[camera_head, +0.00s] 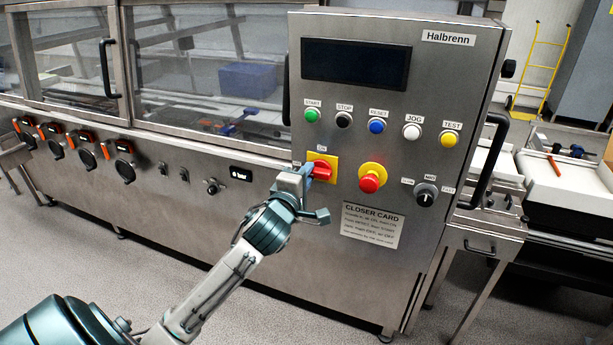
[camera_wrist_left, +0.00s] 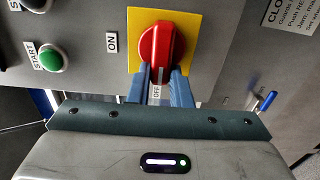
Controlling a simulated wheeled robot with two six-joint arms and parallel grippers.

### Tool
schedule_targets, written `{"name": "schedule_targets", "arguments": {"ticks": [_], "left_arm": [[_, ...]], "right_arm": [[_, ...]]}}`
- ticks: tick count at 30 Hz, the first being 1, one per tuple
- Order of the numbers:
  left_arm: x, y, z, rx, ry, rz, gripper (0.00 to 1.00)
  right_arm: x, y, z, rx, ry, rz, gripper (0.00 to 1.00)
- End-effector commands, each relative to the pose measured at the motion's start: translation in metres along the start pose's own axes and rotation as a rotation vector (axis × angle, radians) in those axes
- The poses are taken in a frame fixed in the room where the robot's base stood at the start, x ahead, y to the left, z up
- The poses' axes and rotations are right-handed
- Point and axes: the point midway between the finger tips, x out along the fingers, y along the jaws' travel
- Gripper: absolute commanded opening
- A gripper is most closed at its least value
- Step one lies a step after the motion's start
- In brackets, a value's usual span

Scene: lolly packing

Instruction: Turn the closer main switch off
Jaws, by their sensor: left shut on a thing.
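The main switch is a red rotary knob (camera_head: 323,170) on a yellow plate (camera_head: 320,158), on the front of the steel closer cabinet (camera_head: 375,272). In the left wrist view the red knob (camera_wrist_left: 158,50) lies lengthwise between the ends of my blue fingers. My left gripper (camera_head: 309,172) is shut on the knob's near end. The knob's long axis runs roughly sideways in the head view, in line with the OFF label (camera_wrist_left: 156,92) seen between the fingers. The ON label (camera_head: 325,148) is above the plate. My right gripper is not in view.
A red emergency button (camera_head: 369,181) on a yellow ring sits just right of the switch. A black selector (camera_head: 426,194) is farther right. Several push buttons, including a green START button (camera_head: 311,115), are above. A cabinet handle (camera_head: 487,160) sticks out at the right.

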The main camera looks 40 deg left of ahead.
Motion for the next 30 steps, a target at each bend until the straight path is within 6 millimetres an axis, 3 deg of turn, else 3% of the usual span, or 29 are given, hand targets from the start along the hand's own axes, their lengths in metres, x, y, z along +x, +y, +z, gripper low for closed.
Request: {"name": "schedule_targets", "arguments": {"ticks": [1,2,4,5,13,17,27,30], "left_arm": [[0.0,0.0,0.0,0.0,0.0,-0.001,0.0],[0.0,0.0,0.0,0.0,0.0,0.0,0.24],[0.0,0.0,0.0,0.0,0.0,0.0,0.38],[0.0,0.0,0.0,0.0,0.0,0.0,0.4],[-0.001,0.0,0.0,0.001,0.0,0.0,0.4],[-0.01,-0.002,0.0,0.004,-0.001,0.0,0.4],[-0.081,-0.004,0.0,0.005,-0.002,-0.001,0.4],[-0.092,0.002,0.0,0.002,0.001,-0.004,0.4]], "right_arm": [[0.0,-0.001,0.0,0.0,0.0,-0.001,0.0],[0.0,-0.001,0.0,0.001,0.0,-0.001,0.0],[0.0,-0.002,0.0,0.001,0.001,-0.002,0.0],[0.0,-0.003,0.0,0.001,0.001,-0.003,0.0],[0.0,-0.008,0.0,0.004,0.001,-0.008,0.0],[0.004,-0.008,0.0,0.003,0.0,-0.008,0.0],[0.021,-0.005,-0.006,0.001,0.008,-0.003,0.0],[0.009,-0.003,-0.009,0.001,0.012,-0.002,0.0]]}}
